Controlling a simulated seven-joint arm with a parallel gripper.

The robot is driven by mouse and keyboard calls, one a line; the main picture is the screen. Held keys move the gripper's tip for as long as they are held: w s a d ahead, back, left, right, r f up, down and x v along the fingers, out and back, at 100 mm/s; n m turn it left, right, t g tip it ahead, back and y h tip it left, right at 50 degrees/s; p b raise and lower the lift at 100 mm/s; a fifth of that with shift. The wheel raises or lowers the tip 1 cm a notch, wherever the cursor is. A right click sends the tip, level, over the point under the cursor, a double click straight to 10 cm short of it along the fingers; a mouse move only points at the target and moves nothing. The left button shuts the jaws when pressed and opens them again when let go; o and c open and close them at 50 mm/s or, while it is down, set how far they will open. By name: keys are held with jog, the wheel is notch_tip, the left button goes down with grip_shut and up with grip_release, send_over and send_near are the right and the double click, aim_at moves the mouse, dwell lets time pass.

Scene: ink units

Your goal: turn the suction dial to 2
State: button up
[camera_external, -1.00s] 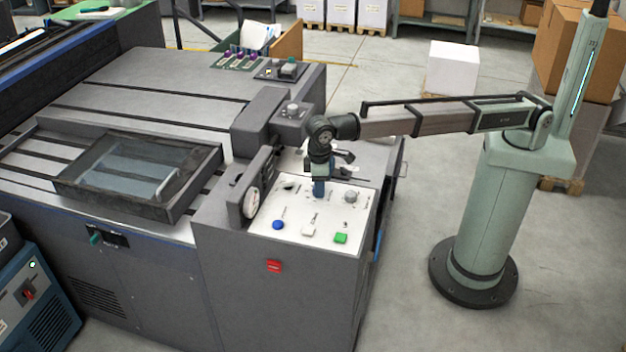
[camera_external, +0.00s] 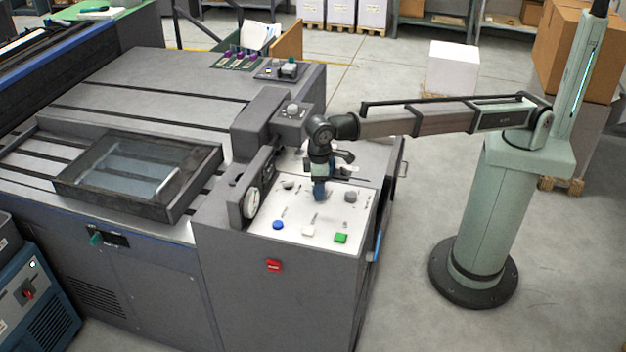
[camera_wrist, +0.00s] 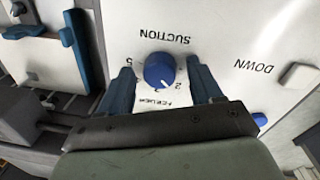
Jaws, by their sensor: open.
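The blue suction dial (camera_wrist: 159,70) stands on the white panel in the wrist view, under the upside-down word SUCTION. Numbers curve around its lower side; a 2 is readable, and a pale mark on the dial's lower edge seems to point near it, but I cannot read this surely. My gripper (camera_external: 319,192) is low over the control panel (camera_external: 262,229). Its two blue fingers are open, one on each side of the dial, with small gaps seeming to show. In the external view my gripper hides the dial.
A white button (camera_external: 308,231), a blue button (camera_external: 278,225) and a green button (camera_external: 340,238) lie along the panel's front. A grey knob (camera_external: 350,197) is to the right of my gripper. A round gauge (camera_external: 251,203) stands at the panel's left edge.

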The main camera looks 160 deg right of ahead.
notch_tip(320, 180, up, 14)
jog(key=shift+w+a, duration=0.15)
jog(key=shift+w, duration=0.3)
jog(key=shift+f, duration=0.1)
dwell(0.5)
